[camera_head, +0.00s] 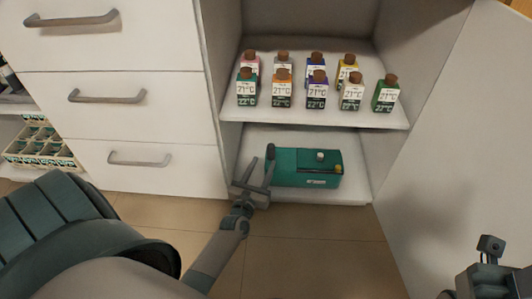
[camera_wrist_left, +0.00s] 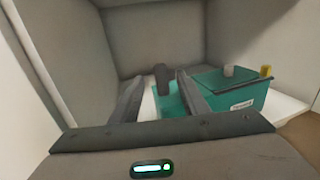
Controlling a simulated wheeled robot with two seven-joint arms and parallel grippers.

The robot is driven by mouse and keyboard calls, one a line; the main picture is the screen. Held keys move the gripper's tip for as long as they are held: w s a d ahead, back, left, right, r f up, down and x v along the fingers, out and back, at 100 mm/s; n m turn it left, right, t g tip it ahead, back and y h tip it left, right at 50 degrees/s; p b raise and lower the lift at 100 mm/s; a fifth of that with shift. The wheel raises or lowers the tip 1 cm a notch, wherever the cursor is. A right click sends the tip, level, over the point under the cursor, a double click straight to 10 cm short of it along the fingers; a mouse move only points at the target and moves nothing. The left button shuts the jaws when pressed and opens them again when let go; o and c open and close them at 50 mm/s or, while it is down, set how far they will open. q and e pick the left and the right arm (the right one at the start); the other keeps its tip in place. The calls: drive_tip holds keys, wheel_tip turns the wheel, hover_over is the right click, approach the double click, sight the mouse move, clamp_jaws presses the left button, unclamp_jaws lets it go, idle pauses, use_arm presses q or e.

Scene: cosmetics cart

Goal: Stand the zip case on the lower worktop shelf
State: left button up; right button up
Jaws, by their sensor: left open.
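A teal case (camera_head: 305,166) with a darker top rests on the lower shelf (camera_head: 350,193) of the open cabinet. A pale knob and a yellow knob show on its top, and a white label on its front. The case also shows in the wrist view (camera_wrist_left: 235,101), past the fingers. My left gripper (camera_head: 255,172) is open at the left end of the case. In the wrist view its fingers (camera_wrist_left: 162,100) are spread, with a dark upright part and some teal showing between them. I cannot tell whether they touch the case. My right gripper (camera_head: 488,268) is partly visible at the lower right.
Several small corked cartons (camera_head: 317,88) stand on the upper shelf (camera_head: 370,118), above the case. The cabinet door (camera_head: 450,150) is open at the right. Closed drawers (camera_head: 130,130) are at the left, beside a rack (camera_head: 42,145). The floor in front is clear.

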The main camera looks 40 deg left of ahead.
use_arm(q)
drive_tip(key=shift+v, duration=0.8)
